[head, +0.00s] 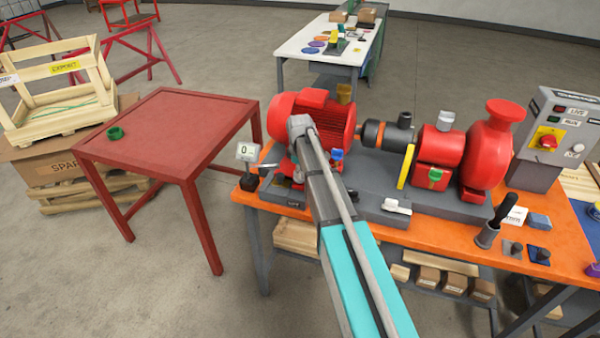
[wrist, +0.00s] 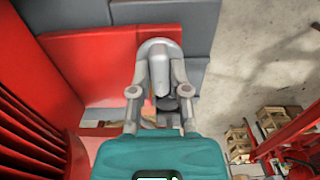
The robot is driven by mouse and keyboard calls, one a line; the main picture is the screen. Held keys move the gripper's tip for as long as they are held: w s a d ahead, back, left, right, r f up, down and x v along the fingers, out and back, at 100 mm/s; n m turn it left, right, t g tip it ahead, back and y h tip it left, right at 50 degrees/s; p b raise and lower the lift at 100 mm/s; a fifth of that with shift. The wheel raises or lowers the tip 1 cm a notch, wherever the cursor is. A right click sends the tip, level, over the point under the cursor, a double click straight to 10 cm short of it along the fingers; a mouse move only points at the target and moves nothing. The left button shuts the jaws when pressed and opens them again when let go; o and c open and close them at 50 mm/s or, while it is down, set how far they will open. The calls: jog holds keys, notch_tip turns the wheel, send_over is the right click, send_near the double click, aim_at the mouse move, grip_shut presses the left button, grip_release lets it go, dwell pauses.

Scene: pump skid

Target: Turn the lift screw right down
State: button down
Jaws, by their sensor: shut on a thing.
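My gripper (wrist: 162,92) shows in the wrist view, with its fingers closed in around a small dark grey part (wrist: 166,104), which I take for the lift screw. The fingers hide most of it, so how far down it sits cannot be told. The red finned motor (wrist: 35,125) is close on the left of the gripper in that view. In the head view my arm reaches over the front of the red motor (head: 318,112) on its grey base (head: 370,190), and the arm hides the gripper and the screw.
A small gauge reading 0 (head: 247,152) stands at the left end of the orange bench (head: 430,235). A coupling (head: 385,135), a red pump (head: 490,150) and a control box (head: 560,135) stand to the right. A red table (head: 175,120) stands left across a gap of clear floor.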

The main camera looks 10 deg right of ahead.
jog(key=shift+s, duration=0.1)
jog(key=c, duration=0.6)
grip_release()
jog(key=shift+m, duration=0.4)
jog(key=m, duration=1.1)
jog(key=shift+m, duration=0.3)
jog(key=m, duration=0.5)
jog(key=shift+m, duration=0.3)
jog(key=m, duration=0.6)
notch_tip(320, 180, up, 14)
jog(key=p, duration=1.4)
jog(key=s+f+n+b, duration=0.2)
jog(key=s+n, duration=0.2)
jog(key=s, duration=0.5)
jog(key=s+f+n+b, duration=0.3)
jog(key=s+n, duration=0.1)
jog(key=s, duration=0.5)
jog(key=s+f+n+b, duration=0.3)
jog(key=s, duration=0.6)
jog(key=shift+d+f+n, duration=0.15)
jog(key=shift+f+n, duration=0.1)
jog(key=shift+n, duration=0.15)
